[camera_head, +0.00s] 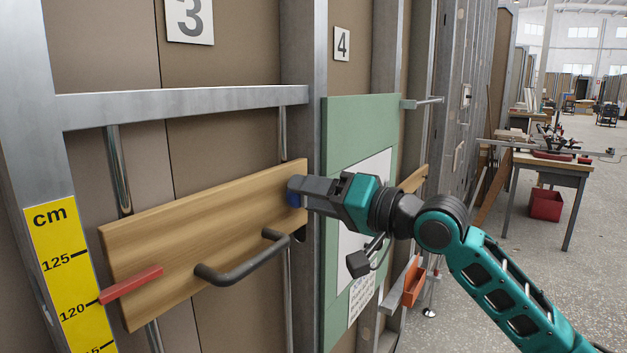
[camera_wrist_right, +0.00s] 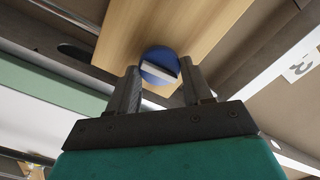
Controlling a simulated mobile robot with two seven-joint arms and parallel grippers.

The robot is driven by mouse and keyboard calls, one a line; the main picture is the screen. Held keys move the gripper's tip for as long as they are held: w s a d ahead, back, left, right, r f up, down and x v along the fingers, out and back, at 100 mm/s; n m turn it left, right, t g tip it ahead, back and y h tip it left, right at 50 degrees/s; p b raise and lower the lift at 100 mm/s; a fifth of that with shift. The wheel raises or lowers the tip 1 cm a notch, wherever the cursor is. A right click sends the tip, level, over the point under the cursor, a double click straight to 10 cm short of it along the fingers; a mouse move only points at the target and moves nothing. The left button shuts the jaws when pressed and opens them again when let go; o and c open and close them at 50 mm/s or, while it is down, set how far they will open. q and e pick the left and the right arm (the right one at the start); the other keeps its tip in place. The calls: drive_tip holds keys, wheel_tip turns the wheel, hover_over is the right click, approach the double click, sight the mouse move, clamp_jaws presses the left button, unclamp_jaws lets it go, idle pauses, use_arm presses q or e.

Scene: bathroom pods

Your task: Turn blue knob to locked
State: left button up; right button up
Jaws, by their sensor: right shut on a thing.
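The blue knob (camera_head: 292,197) is mounted near the right end of a tilted wooden board (camera_head: 190,215). In the right wrist view the round blue knob (camera_wrist_right: 155,56) shows a pale raised bar across its face. My right gripper (camera_head: 300,190) reaches in from the right and is shut on the blue knob. Its two dark fingers (camera_wrist_right: 160,80) stand on either side of the bar in the wrist view. The fingers hide part of the knob in the head view. No locked marking is readable. My left gripper is not in view.
A dark bar handle (camera_head: 245,265) sticks out of the board below the knob. A red strip (camera_head: 130,285) is at the board's lower left, near a yellow cm scale (camera_head: 68,270). A green panel (camera_head: 345,110) stands behind my right arm.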

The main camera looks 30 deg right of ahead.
drive_tip(key=shift+r+m+p, duration=0.15)
drive_tip(key=shift+m+p, duration=0.15)
idle(0.4)
drive_tip(key=o, duration=1)
drive_tip(key=shift+o, duration=0.2)
drive_tip(key=b+v, duration=0.3)
drive_tip(key=v, duration=1)
